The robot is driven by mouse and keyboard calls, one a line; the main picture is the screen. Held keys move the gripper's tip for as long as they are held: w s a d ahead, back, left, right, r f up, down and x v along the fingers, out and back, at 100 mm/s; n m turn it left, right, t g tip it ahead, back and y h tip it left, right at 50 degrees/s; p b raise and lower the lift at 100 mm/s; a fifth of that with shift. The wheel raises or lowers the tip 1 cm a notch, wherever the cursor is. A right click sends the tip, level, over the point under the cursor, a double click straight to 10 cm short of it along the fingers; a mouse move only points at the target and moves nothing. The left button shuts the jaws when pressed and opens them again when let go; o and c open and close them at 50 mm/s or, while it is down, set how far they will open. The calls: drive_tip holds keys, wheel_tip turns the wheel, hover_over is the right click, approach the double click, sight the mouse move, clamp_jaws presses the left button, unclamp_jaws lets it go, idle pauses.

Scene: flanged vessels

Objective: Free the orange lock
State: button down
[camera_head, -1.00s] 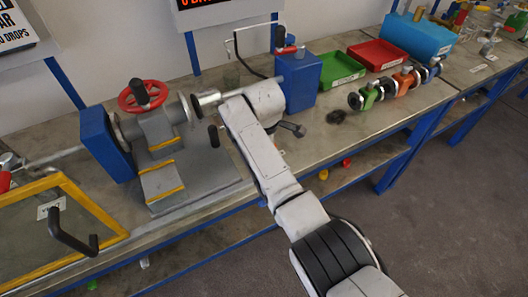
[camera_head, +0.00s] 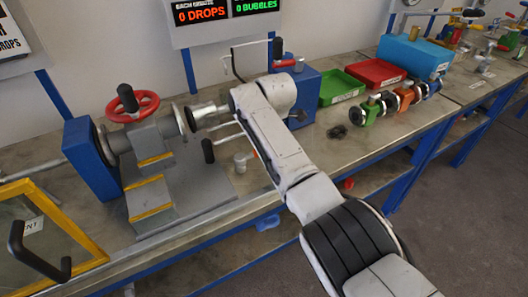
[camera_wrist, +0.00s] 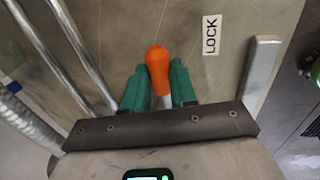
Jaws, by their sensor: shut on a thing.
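The orange lock (camera_wrist: 159,68) shows in the wrist view as a rounded orange knob on a pale stem. My gripper (camera_wrist: 157,77) has its two green fingers closed on either side of it. A white label reading LOCK (camera_wrist: 211,35) lies on the grey surface just right of the knob. The lower part of the stem is hidden by the fingers and the gripper body.
Metal rods (camera_wrist: 75,55) run beside the fingers at left, and a metal bar (camera_wrist: 260,75) stands at right. The flanged vessel (camera_head: 120,138) with its red wheel (camera_head: 132,106) is left of my arm. Green (camera_head: 338,88) and red (camera_head: 376,73) trays stand right of the blue block (camera_head: 305,85).

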drive_tip(key=shift+w+a+r, duration=0.1)
idle(0.3)
drive_tip(key=c, duration=0.9)
unclamp_jaws()
drive_tip(key=v, duration=1)
drive_tip(key=shift+r, duration=0.25)
